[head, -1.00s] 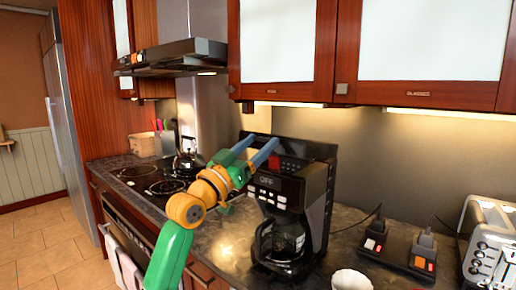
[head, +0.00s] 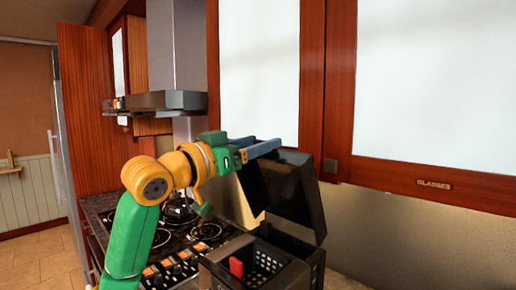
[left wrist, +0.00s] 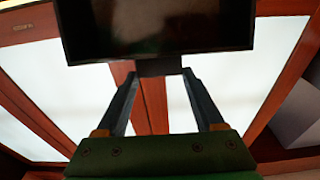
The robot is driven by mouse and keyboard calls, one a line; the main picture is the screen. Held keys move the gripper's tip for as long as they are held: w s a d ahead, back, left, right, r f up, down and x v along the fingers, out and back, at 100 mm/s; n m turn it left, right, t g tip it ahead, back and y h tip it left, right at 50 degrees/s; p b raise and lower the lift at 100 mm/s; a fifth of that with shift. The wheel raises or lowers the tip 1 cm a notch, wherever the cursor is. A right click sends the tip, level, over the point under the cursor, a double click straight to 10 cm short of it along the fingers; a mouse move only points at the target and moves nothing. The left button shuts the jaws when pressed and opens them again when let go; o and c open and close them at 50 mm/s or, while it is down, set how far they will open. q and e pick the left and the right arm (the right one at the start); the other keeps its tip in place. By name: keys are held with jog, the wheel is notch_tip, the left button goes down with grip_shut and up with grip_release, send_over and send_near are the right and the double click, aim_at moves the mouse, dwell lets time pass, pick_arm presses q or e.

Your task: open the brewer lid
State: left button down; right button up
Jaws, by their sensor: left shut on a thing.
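The black brewer lid (head: 283,187) is raised and tilted up above the black brewer body (head: 318,268). Below it the open top shows a perforated basket and a small red part (head: 237,266). My left gripper (head: 268,148), with blue-grey fingers, is at the lid's upper edge. In the left wrist view the fingertips (left wrist: 158,72) are on either side of a narrow dark tab at the lid's edge (left wrist: 160,35), shut on it. The lid's far side is hidden. My right gripper is not in view.
Wooden cabinets with white panels (head: 425,85) hang close behind and above the lid. A range hood (head: 160,102) and a stove with burners and a kettle (head: 180,209) are at the left. Free floor (head: 30,262) shows at the far left.

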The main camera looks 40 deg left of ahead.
pick_arm(q)
jog(key=shift+w+r+g+p, duration=0.2)
jog(key=shift+w+r+g, duration=0.25)
jog(key=shift+w, duration=0.3)
jog(key=shift+w+r+g+p, duration=0.15)
jog(key=shift+w+r+g, duration=0.25)
jog(key=shift+w, duration=0.35)
